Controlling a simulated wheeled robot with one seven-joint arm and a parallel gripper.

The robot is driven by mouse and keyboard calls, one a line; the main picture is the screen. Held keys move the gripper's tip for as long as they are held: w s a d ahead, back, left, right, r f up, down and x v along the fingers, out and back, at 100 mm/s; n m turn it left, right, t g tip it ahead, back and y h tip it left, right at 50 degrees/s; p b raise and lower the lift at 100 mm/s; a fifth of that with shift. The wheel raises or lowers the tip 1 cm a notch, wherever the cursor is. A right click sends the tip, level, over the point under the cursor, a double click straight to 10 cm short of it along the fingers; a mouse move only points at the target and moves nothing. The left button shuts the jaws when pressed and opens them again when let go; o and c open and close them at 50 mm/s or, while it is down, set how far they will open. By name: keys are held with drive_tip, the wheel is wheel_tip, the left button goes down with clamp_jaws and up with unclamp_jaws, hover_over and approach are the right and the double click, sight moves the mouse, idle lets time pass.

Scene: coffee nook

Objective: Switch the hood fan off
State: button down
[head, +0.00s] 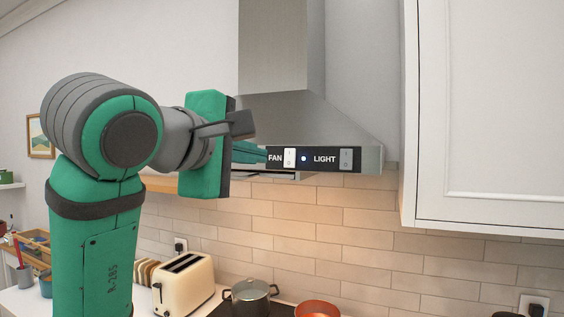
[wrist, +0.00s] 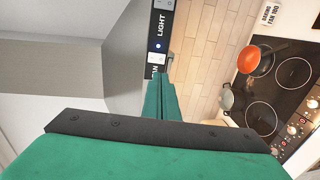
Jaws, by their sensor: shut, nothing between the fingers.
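The steel range hood (head: 300,112) hangs on the wall in the head view, with a black front strip marked FAN and LIGHT. The white fan switch (head: 289,158) sits just right of the word FAN. A small blue-white lamp (head: 304,159) glows beside it. The grey light switch (head: 346,160) is farther right. My gripper (head: 264,153) is shut and empty, its tips at the left part of the strip beside the fan switch. In the wrist view my fingertips (wrist: 161,77) reach the edge of the fan switch (wrist: 157,59). I cannot tell whether they touch it.
A white cabinet (head: 490,110) hangs to the right of the hood. Below are a toaster (head: 184,283), a dark pot (head: 250,297) and an orange pan (head: 317,309). The wrist view shows the cooktop (wrist: 284,92). The tiled wall between is clear.

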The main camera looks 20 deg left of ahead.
sight(289, 165)
drive_tip(key=w, duration=0.4)
drive_tip(key=w+f, duration=0.1)
drive_tip(key=w, duration=0.7)
drive_tip(key=shift+w+f, duration=0.1)
drive_tip(key=shift+f, duration=0.3)
drive_tip(key=shift+w+d+r+t, duration=0.1)
drive_tip(key=shift+w+d+t, duration=0.1)
drive_tip(key=shift+d+t, duration=0.1)
drive_tip(key=shift+w+a+f+t, duration=0.2)
drive_tip(key=shift+w+f+t, duration=0.1)
drive_tip(key=shift+f+t, duration=0.45)
drive_tip(key=shift+a+r, duration=0.1)
drive_tip(key=shift+s, duration=0.2)
drive_tip(key=s, duration=1.4)
drive_tip(key=shift+s+f, duration=0.15)
drive_tip(key=shift+f, duration=0.15)
